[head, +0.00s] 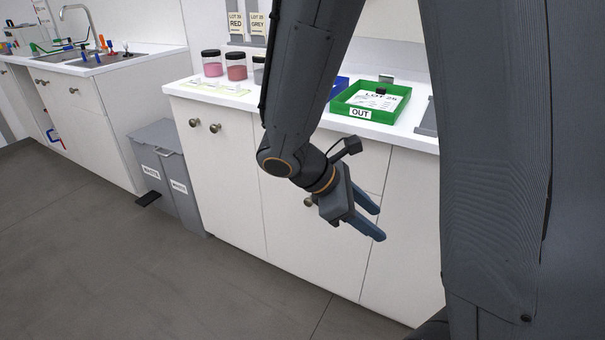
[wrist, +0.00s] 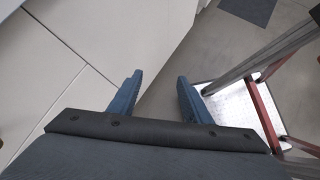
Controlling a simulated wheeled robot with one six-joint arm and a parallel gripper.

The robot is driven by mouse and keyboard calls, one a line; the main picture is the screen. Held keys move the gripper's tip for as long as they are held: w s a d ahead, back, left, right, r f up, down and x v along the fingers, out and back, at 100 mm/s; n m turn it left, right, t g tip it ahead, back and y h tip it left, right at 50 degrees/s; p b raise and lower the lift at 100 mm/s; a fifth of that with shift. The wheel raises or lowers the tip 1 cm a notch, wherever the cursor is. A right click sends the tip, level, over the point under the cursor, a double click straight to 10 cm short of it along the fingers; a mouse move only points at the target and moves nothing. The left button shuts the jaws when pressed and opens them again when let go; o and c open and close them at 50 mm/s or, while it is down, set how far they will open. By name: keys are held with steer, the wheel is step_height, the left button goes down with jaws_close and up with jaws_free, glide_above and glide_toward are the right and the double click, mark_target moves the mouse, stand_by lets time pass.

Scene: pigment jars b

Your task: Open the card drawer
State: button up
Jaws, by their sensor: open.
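The white cabinet front (head: 235,170) stands below the counter, with seams marking its doors and drawer fronts. No front is labelled as the card drawer, and I cannot tell which one it is. A panel above a seam (head: 358,160) shows partly behind my arm. My gripper (head: 376,221) is open and empty in front of the right part of the cabinet, fingers pointing down to the right. A round knob (head: 308,202) shows just left of it. In the wrist view, the open fingers (wrist: 160,78) have floor between them, and the pale cabinet front (wrist: 130,35) lies to the left.
A green OUT tray (head: 366,113) and several jars (head: 236,66) stand on the counter. Grey waste bins (head: 165,165) stand left of the cabinet. In the wrist view, a red-framed stand with a metal plate (wrist: 235,110) is close at right. Floor (head: 200,280) in front is clear.

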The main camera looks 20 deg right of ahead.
steer(key=w+a+f+n+t+h+b, duration=0.15)
steer(key=w+n+t+h+b, duration=0.4)
steer(key=w, duration=0.75)
steer(key=w+a+n+t+y+b, duration=0.2)
steer(key=w+a+n+t+b, duration=0.3)
steer(key=w+a+n+t, duration=0.55)
steer(key=w+d+g, duration=0.2)
steer(key=w+d, duration=0.4)
steer(key=shift+w+d+f+b, duration=0.2)
steer(key=shift+d+f+b, duration=0.1)
steer(key=shift+f, duration=0.1)
steer(key=shift+h, duration=0.25)
jaws_close()
